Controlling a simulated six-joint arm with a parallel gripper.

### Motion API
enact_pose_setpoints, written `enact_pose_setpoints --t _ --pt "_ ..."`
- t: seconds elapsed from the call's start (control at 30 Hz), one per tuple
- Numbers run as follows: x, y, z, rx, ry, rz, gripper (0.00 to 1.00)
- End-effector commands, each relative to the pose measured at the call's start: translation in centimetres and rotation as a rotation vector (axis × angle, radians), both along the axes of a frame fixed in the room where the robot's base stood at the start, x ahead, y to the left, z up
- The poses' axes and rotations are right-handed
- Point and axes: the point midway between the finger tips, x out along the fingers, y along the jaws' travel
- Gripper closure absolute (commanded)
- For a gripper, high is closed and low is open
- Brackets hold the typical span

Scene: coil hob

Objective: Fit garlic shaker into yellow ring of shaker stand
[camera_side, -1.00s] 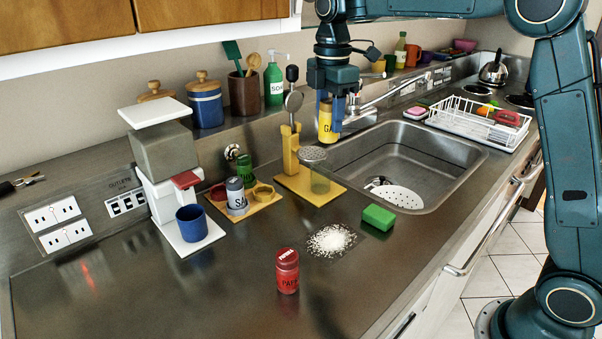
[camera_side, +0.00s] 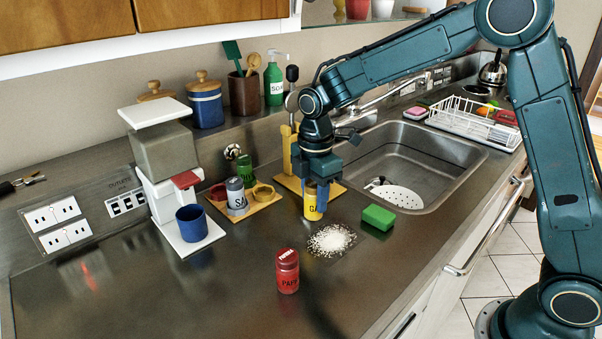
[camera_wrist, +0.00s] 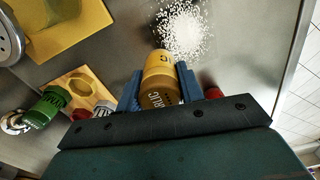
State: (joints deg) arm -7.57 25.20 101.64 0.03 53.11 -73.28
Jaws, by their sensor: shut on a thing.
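The yellow garlic shaker (camera_side: 312,203) is between the fingers of my gripper (camera_side: 317,190), which is shut on it. In the wrist view the shaker (camera_wrist: 159,75) shows its brown-gold top between the two blue fingers (camera_wrist: 158,88). The wooden shaker stand (camera_side: 258,206) is to the left in the side view. Its yellow ring (camera_side: 263,192) is empty, and it also shows in the wrist view (camera_wrist: 81,85). A grey-capped shaker (camera_side: 236,196) and a green shaker (camera_side: 246,172) stand at the stand; its red ring (camera_side: 218,192) looks empty.
A red paprika shaker (camera_side: 287,271) stands on the front counter. White grains (camera_side: 331,240) and a green sponge (camera_side: 378,217) lie near my gripper. A yellow stand (camera_side: 290,160) is behind it. A blue cup (camera_side: 191,222) is at left, the sink (camera_side: 400,150) at right.

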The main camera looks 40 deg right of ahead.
Motion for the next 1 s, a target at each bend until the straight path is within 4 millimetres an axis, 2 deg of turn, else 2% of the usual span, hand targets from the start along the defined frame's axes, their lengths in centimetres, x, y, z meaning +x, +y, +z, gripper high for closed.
enact_pose_setpoints --t 0.37,1.0 --pt "0.4 0.2 -0.4 0.0 -0.001 0.002 0.87" --pt "7.9 0.1 -0.5 0.0 -0.001 0.002 0.87"
